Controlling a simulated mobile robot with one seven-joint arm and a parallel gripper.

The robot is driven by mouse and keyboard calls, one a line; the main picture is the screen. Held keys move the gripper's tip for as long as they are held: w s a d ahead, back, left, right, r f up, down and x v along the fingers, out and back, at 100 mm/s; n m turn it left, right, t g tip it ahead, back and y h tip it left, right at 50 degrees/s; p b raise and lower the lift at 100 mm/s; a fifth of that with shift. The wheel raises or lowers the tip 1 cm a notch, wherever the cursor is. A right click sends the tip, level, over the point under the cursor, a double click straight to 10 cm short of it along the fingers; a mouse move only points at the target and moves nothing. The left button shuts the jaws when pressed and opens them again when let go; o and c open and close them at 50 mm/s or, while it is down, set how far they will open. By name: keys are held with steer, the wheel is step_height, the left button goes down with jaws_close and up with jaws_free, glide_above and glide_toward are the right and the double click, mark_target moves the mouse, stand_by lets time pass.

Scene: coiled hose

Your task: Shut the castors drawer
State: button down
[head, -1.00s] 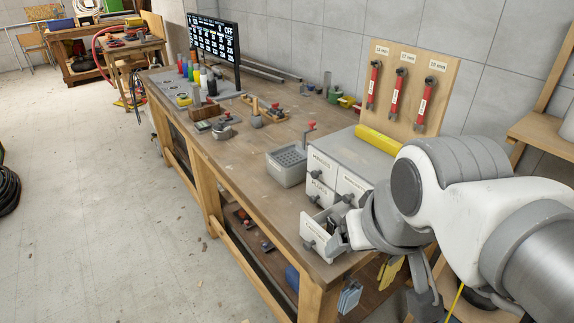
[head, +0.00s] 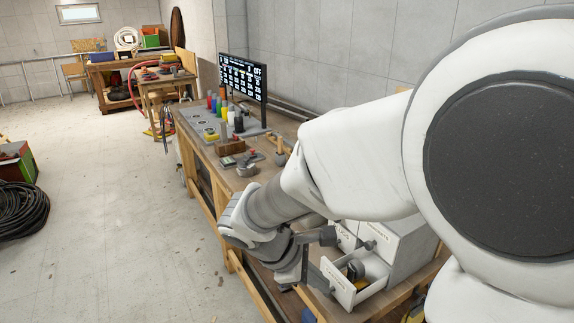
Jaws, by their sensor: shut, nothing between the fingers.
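The castors drawer (head: 339,283) stands pulled out at the lower front of the grey drawer cabinet (head: 407,250) on the workbench. Its label is too small to read surely. Dark round parts (head: 356,268) lie inside it, and the far end of the drawer is partly hidden. My gripper (head: 306,278) is at the left of the drawer front, on its outer side, shut and empty. I cannot tell whether it touches the front or its handle.
The workbench (head: 208,155) runs back to the left, with coloured bottles, tools and a black screen (head: 243,80) on it. A coiled black hose (head: 22,208) lies on the floor at left. The floor (head: 120,220) between is clear.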

mark_target(351, 272)
steer(key=w+a+f+n+t+h, duration=0.15)
steer(key=w+a+f+n, duration=0.25)
steer(key=a+f+n, duration=0.45)
steer(key=shift+t, duration=0.35)
steer(key=shift+d+r+p+x, duration=0.1)
steer(key=shift+d+r+x, duration=0.2)
steer(key=shift+x, duration=1.85)
steer(key=shift+d+r+p+x, duration=0.1)
steer(key=shift+d+r+x, duration=0.15)
steer(key=shift+x, duration=1.85)
steer(key=shift+d+r+p+x, duration=0.1)
steer(key=shift+d+r+x, duration=0.2)
steer(key=shift+x, duration=1.85)
steer(key=shift+w, duration=0.2)
steer(key=w+d, duration=0.2)
steer(key=d, duration=0.1)
steer(key=w+d+b, duration=0.1)
steer(key=w+d, duration=0.1)
steer(key=d, duration=0.2)
steer(key=w+d+b, duration=0.1)
steer(key=w+d, duration=0.1)
steer(key=d, duration=0.2)
steer(key=shift+w+d, duration=0.1)
steer(key=shift+w, duration=0.05)
